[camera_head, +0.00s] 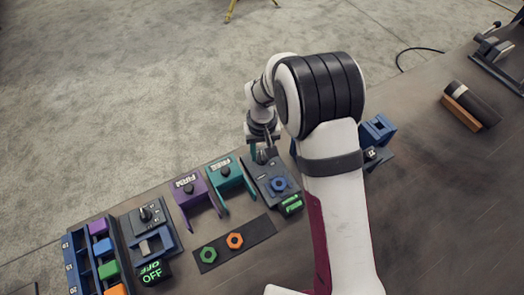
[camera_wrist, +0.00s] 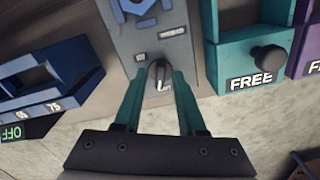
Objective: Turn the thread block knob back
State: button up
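The thread block (camera_head: 265,176) is a grey plate with a blue hex nut shape (camera_head: 278,184) on it; the plate also shows in the wrist view (camera_wrist: 185,58). Its small dark knob (camera_wrist: 160,73) sits low on the plate, below two small labels. My gripper (camera_wrist: 160,78) has two teal fingers, one on each side of the knob. The tips are close to the knob, and I cannot tell whether they touch it. In the head view my gripper (camera_head: 264,152) is over the plate's far end, and my arm hides part of the area.
A teal bracket marked FREE (camera_wrist: 250,65) stands close to my right finger, with a purple bracket (camera_head: 194,192) beyond it. A blue holder (camera_wrist: 45,80) is at the left. Green and orange nuts (camera_head: 235,240) lie on a dark strip. A dark cylinder (camera_head: 472,104) lies at the right.

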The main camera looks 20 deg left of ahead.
aim_at(262, 155)
grip_shut()
jog(key=n, duration=0.4)
jog(key=shift+o, duration=0.9)
grip_release()
notch_tip(262, 155, up, 16)
